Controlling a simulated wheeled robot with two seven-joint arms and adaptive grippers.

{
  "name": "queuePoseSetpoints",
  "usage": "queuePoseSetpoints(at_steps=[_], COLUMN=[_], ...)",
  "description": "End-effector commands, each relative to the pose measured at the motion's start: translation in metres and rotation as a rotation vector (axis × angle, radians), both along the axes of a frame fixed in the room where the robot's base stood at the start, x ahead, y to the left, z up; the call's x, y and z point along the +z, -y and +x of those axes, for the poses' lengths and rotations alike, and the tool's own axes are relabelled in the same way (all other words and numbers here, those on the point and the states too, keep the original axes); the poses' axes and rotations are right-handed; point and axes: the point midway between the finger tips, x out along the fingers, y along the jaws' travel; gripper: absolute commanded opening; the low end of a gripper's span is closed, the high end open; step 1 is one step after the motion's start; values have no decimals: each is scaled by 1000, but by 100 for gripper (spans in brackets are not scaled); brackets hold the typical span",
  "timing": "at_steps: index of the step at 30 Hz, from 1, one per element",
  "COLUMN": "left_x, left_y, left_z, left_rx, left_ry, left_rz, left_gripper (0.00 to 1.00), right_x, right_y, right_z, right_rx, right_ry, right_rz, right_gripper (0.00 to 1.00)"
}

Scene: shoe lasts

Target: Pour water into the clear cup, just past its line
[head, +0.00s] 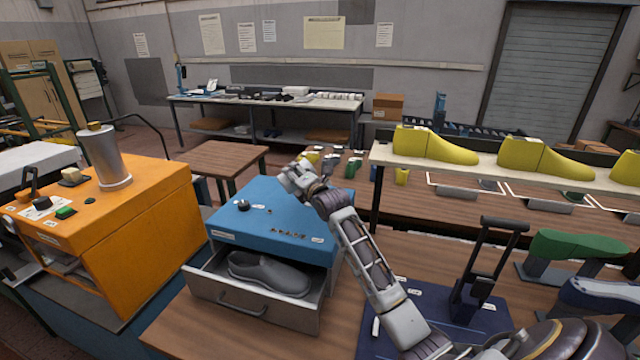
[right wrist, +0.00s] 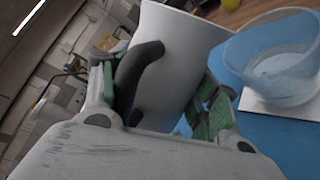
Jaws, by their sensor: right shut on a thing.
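My right gripper (head: 303,180) is above the blue box top, its arm reaching in from the lower right. In the right wrist view my right gripper (right wrist: 160,98) is shut on a white jug (right wrist: 180,70) with a dark handle (right wrist: 138,72), tilted in the picture. The clear cup (right wrist: 275,62) is right of the jug, on a white pad (right wrist: 285,107) over a blue surface. Its lower part looks bluish; whether that is water I cannot tell. No stream shows between jug and cup. I cannot make out the cup in the head view. My left gripper is not in view.
The blue box (head: 258,222) has an open drawer (head: 222,292) holding a grey shoe (head: 268,274). An orange machine (head: 150,235) stands left. Yellow lasts (head: 435,145) line a shelf at right. A black-handled tool on a blue base (head: 480,275) is beside my forearm.

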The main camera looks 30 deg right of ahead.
Motion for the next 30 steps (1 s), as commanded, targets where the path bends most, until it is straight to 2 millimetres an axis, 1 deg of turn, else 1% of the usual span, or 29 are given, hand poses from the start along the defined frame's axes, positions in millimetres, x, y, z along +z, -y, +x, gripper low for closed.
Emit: queuePoseSetpoints(at_steps=[4,20,30], left_x=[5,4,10], left_y=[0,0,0], left_z=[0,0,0], left_rx=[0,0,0], left_ry=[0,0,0], left_rz=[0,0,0], left_gripper=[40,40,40], right_x=[3,2,5], right_y=[0,0,1], right_z=[0,0,-1], right_rx=[-1,0,-1], right_ry=[1,2,2], right_rz=[-53,-58,-125], right_gripper=[30,30,30])
